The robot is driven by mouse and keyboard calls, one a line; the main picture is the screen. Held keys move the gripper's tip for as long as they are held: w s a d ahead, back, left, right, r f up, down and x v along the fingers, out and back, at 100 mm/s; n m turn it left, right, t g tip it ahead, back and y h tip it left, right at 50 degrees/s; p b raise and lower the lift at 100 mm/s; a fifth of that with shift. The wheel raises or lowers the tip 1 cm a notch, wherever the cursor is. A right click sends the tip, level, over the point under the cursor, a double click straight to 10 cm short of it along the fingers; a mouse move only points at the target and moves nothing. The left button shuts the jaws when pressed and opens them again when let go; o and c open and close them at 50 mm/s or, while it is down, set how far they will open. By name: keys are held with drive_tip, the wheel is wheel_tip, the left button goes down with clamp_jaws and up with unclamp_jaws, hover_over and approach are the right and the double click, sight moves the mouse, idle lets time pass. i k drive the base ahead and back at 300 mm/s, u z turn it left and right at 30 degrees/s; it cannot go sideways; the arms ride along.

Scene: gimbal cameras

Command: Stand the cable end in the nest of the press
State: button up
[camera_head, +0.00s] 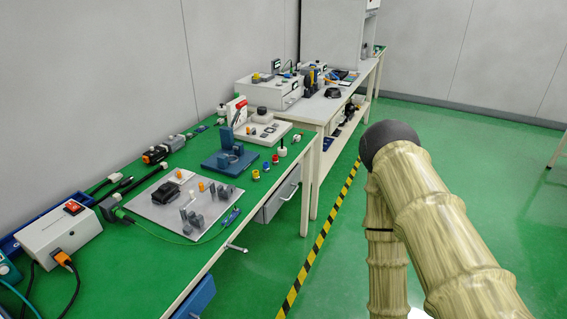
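A thin green cable (165,238) runs from a black plug-like part (110,208) at the left, along the front of a light grey plate. It ends near a small blue piece (231,216) at the plate's right corner, which looks like the cable end. A blue fixture (222,163) with a flat base and upright post stands behind the plate and may be the press. Its nest is too small to make out. My gripper is not in view; only my bamboo-patterned arm links with a dark round joint show at the right.
The grey plate (160,215) carries several small upright blocks. A white box with a red switch (62,232) stands at the left. Small coloured parts (266,167) lie near the green bench's right edge. A white bench (318,108) with equipment stands behind. The floor at right is open.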

sight(232, 159)
drive_tip(key=k, duration=0.75)
drive_tip(key=z, duration=0.75)
drive_tip(key=i, duration=2.05)
drive_tip(key=u, duration=0.9)
